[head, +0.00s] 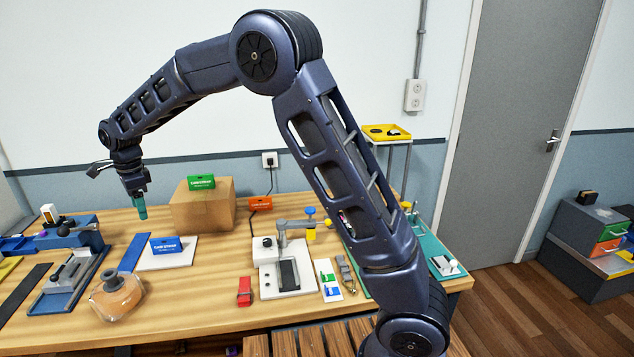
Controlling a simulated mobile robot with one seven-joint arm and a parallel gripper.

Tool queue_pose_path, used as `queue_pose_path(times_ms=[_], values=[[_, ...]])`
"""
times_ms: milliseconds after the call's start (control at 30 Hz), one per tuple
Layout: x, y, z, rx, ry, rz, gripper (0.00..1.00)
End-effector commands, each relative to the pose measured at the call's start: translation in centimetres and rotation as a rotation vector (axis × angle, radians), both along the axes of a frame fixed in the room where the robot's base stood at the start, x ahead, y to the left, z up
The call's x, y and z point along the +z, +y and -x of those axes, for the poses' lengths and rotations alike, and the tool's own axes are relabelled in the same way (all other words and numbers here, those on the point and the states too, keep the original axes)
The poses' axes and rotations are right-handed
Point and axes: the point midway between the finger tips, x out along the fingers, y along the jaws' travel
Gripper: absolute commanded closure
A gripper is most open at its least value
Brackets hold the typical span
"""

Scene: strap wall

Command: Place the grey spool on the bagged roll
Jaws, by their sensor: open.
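My gripper (139,206) hangs pointing down over the left part of the workbench, above the table and left of the cardboard box. Its jaws are open; a teal piece shows at its tip, too small to tell whether it is the fingers. A rounded tan-brown object (118,296) with a greyish neck lies at the front left of the bench; it may be the bagged roll. My gripper is above and behind it, apart from it. I cannot make out a grey spool for certain; my arm hides part of the bench.
A cardboard box (203,208) carries a green block (200,182). A blue block (166,244) lies on a white board. A blue tray fixture (68,280) stands at left. A white-based device (285,270) stands mid-bench, with a red clip (245,291) beside it. Bare wood shows between them.

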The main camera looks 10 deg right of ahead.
Motion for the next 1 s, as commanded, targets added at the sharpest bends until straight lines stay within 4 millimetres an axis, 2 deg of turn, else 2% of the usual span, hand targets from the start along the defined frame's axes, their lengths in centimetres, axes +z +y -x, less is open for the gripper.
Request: queue_pose_path(times_ms=[33, 200, 333, 467, 600, 733, 1000], values=[[1.5, -2.7, -1.2, 0.019, -0.007, -0.01, 0.36], [5.4, -11.0, -3.8, 0.121, -0.038, -0.036, 0.36], [7.9, -17.4, -4.9, 0.199, -0.07, -0.049, 0.36], [10.0, -23.7, -5.0, 0.279, -0.106, -0.057, 0.36], [11.6, -30.2, -4.3, 0.364, -0.146, -0.053, 0.36], [12.8, -36.0, -3.0, 0.443, -0.186, -0.043, 0.36], [13.8, -46.4, 1.6, 0.609, -0.269, 0.006, 0.36]])
